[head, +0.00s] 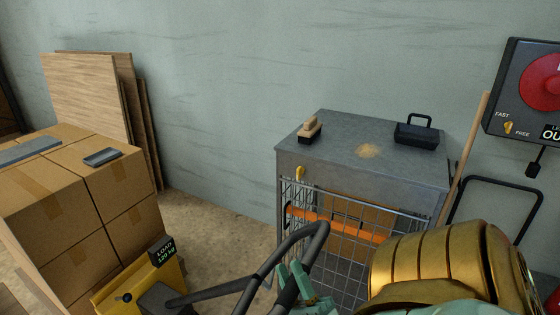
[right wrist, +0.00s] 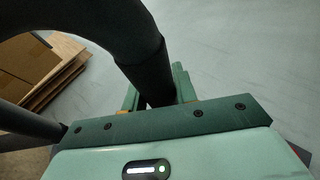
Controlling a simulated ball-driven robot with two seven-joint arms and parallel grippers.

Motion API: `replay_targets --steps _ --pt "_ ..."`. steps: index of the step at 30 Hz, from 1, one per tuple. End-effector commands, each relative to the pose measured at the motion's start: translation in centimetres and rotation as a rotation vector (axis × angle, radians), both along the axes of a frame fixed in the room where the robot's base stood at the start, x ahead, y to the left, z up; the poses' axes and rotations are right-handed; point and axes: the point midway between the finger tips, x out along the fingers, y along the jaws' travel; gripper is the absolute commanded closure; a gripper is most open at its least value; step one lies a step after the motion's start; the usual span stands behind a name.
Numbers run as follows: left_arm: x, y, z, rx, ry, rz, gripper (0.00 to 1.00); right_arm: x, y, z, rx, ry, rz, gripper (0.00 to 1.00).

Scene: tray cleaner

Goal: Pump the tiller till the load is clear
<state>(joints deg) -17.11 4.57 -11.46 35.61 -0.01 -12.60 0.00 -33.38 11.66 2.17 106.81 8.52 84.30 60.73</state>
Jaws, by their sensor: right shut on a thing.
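The dark looped tiller (head: 262,272) rises from a yellow pallet truck (head: 178,275) at the bottom left in the head view. My right gripper (head: 296,285) is shut on the tiller's right side near the bottom middle. In the right wrist view, the dark tiller bar (right wrist: 148,75) runs between the two green fingers of the gripper (right wrist: 158,98). The load, stacked cardboard boxes (head: 112,205), stands at the left behind the truck. A small sign on the truck (head: 162,250) reads "LOAD 120 KG". The underside of the load is hidden. My left gripper is not in view.
A grey cabinet (head: 330,152) with a wire front stands behind the tiller; a brush (head: 310,130) and a black dustpan-like tray (head: 417,134) sit on it. Wooden boards (head: 90,92) lean on the wall. A red-dial panel (head: 535,85) is at the upper right. Floor (head: 215,225) is clear between boxes and cabinet.

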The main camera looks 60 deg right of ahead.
Motion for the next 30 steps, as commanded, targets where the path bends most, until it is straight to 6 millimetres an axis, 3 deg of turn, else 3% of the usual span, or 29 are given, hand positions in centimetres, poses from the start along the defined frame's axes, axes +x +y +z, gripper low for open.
replay_targets --steps 11,12,14,23,30 --pt "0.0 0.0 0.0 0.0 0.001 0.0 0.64 -0.2 -0.1 0.1 0.0 -0.005 -0.001 1.0" --pt "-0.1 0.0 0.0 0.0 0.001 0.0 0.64 -0.2 -0.1 0.1 0.0 -0.005 -0.001 0.64" --pt "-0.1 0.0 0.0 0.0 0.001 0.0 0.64 -0.2 -0.1 0.1 0.0 -0.005 -0.001 0.51" --pt "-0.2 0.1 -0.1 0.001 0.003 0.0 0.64 -0.2 0.0 -0.1 0.0 -0.002 -0.001 0.51" --pt "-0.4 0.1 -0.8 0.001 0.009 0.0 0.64 -2.6 1.2 -2.9 0.002 0.003 0.0 0.51"
